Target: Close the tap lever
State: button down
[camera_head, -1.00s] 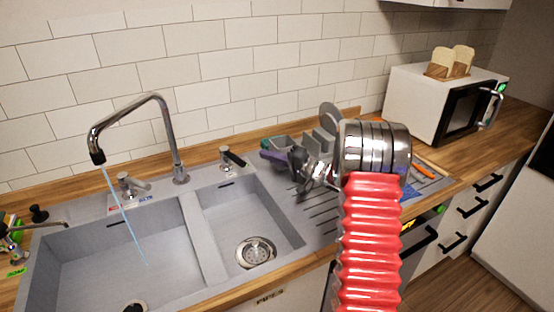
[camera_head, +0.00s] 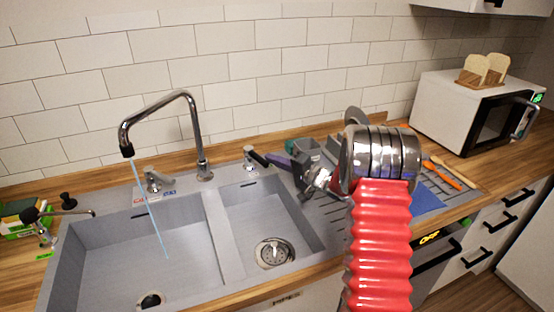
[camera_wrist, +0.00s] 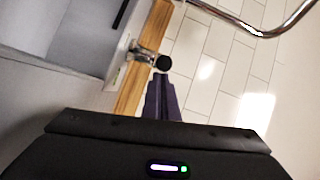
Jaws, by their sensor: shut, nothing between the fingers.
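The tap (camera_head: 196,130) is a chrome spout over the sink, with a thin stream of water falling into the left basin. A silver lever (camera_head: 155,182) with a red and blue label stands at its base, left of the spout. A second small fitting with a black handle (camera_head: 258,158) stands right of the spout. My gripper (camera_head: 272,159) has purple fingers and is beside this black handle. In the wrist view the shut fingers (camera_wrist: 161,80) point at a chrome fitting with a round black end (camera_wrist: 163,63); I cannot tell whether they touch.
The sink (camera_head: 212,235) has two basins. A soap dispenser (camera_head: 45,235) stands at the far left. A white toaster or microwave (camera_head: 440,105) with bread on top is at the right. The tiled wall (camera_head: 290,60) closes the back.

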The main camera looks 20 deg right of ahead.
aim_at(265, 164)
jog(key=shift+s+a, duration=0.3)
jog(key=shift+a, duration=0.4)
jog(key=shift+s+a, duration=0.3)
jog(key=shift+a, duration=0.35)
jog(key=shift+s+a, duration=0.1)
jog(key=shift+a, duration=0.35)
jog(key=shift+f, duration=0.1)
jog(key=d, duration=0.5)
jog(key=s, duration=0.3)
jog(key=s+d+r, duration=0.1)
jog(key=s, duration=0.2)
jog(key=s+d, duration=0.1)
jog(key=s, duration=0.2)
jog(key=shift+s+d+r, duration=0.2)
jog(key=shift+s+r, duration=0.05)
